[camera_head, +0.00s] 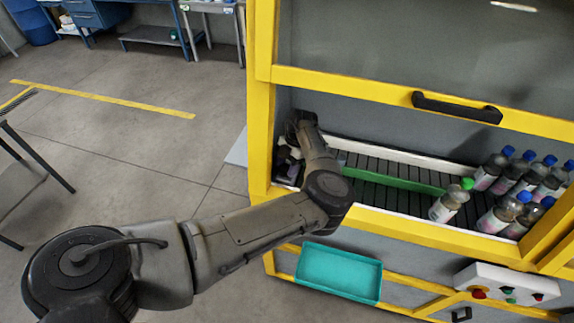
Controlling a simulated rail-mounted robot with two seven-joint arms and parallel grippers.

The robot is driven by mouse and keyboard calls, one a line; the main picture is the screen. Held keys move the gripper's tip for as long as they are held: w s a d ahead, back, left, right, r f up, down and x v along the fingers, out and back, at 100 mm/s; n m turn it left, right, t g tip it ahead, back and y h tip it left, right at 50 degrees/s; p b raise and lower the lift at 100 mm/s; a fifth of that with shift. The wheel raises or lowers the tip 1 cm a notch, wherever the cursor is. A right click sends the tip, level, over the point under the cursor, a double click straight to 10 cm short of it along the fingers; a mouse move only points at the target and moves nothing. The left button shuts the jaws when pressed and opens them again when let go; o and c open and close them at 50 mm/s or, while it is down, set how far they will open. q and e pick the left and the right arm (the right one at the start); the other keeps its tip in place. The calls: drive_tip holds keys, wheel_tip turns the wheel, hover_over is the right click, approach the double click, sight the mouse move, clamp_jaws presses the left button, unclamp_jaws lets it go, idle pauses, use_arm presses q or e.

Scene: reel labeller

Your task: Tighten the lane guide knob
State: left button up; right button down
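My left arm reaches through the opening of the yellow-framed machine. My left gripper (289,168) is a small dark shape inside, at the left end of the slatted conveyor (380,195). Its fingers are too small and dark to tell whether they are open or shut, or whether they touch anything. I cannot make out the lane guide knob; the arm and gripper may hide it. A green lane guide (400,179) runs along the conveyor. My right gripper is not in view.
Several bottles with blue caps (508,172) and one with a green cap (450,200) stand at the conveyor's right. The yellow frame (262,110) and raised door with a black handle (456,107) border the opening. A teal tray (340,272) and button box (507,286) sit below.

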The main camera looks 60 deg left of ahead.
use_arm(q)
drive_tip(key=c, duration=0.4)
